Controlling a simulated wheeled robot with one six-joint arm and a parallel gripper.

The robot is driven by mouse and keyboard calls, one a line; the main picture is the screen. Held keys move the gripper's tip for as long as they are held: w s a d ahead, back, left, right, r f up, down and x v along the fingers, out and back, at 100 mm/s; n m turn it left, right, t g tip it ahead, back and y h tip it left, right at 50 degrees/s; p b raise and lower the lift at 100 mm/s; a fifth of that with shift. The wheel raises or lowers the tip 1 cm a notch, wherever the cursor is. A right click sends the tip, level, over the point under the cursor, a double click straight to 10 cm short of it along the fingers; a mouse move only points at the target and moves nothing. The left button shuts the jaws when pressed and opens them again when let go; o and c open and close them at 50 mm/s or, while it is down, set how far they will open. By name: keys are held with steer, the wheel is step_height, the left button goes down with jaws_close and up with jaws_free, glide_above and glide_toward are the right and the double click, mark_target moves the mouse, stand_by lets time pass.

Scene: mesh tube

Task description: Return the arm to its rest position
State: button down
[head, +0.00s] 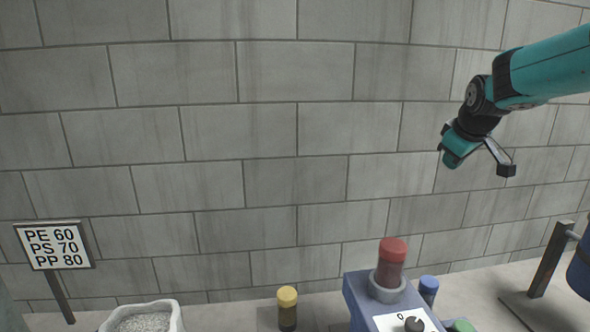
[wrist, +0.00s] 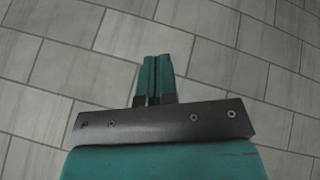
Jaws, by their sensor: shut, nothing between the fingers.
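My arm reaches in from the upper right of the head view. My gripper (head: 449,158) hangs in the air in front of the block wall, well above the bench items. In the wrist view, my gripper (wrist: 154,60) shows its two teal fingers pressed together with nothing between them. Behind the fingers that view shows only pale tile-like surface.
A blue device (head: 360,305) with a dial holds a red-capped jar (head: 391,262). A yellow-capped bottle (head: 287,308), a blue-capped bottle (head: 428,289), a sack (head: 143,317) of granules and a sign (head: 54,246) stand nearby. A dark post (head: 550,259) is at right.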

steer(key=s+a+f+n+g+y+b, duration=0.1)
steer(key=s+a+f+g+y+b, duration=0.3)
steer(key=s+a, duration=0.75)
steer(key=s+a+f+y+b, duration=0.1)
steer(key=s+a+f, duration=0.65)
steer(key=s, duration=0.65)
steer(key=s+a+f+g+b, duration=0.1)
steer(key=s+a, duration=0.1)
steer(key=s, duration=0.4)
steer(key=s+a+f+g+b, duration=0.1)
steer(key=s+a, duration=0.1)
steer(key=s, duration=0.4)
steer(key=shift+s+a+f+n+g, duration=0.15)
steer(key=shift+a+f+n+g, duration=0.05)
steer(key=shift+f+n+g, duration=0.1)
